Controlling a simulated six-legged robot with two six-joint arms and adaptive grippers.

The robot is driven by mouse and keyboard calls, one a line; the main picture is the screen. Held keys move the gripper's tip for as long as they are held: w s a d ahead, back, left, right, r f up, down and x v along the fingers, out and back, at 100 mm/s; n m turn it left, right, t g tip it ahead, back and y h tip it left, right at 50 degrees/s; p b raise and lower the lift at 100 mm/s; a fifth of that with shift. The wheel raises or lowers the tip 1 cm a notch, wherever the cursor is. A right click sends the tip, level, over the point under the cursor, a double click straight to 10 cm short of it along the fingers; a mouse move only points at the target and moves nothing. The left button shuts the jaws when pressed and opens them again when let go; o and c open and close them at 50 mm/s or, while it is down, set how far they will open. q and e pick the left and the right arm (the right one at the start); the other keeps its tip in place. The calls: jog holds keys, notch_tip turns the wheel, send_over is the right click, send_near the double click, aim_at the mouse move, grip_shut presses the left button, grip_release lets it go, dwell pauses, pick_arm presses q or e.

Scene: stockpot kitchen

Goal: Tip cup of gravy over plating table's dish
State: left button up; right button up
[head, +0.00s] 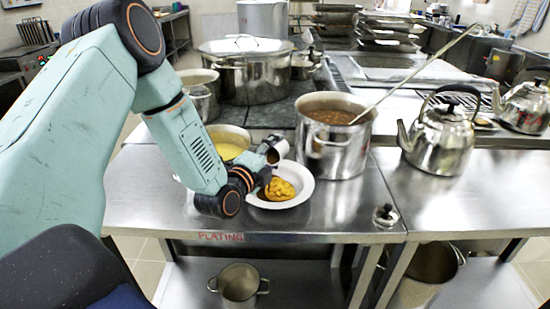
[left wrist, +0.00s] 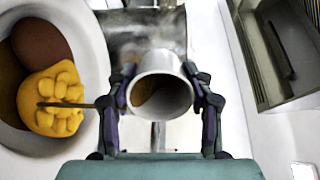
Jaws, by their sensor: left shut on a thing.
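Brown shows inside the mouth. The dish (left wrist: 97,60) is left of the cup there, apart from it, with yellow food (left wrist: 50,100) and rounded brown food (left wrist: 40,42). The gripper hides part of the dish in the head view. My right gripper is not in view.
A pot with yellow contents (head: 228,150) stands close behind the gripper. A large pot of brown liquid (head: 335,150) with a long ladle (head: 415,68) stands behind the dish. A kettle (head: 440,140) and a small lidded jar (head: 385,215) are to the right.

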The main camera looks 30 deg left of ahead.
pick_arm(q)
jog(key=shift+s+r+t+b, duration=0.1)
jog(key=shift+s+t+b, duration=0.2)
jog(key=shift+t+b, duration=1.3)
jog(key=shift+s+r+t+b, duration=0.1)
jog(key=shift+s+t+b, duration=0.2)
jog(key=shift+t+b, duration=1.3)
jog(key=shift+s+r+b, duration=0.15)
jog(key=shift+b, duration=1.4)
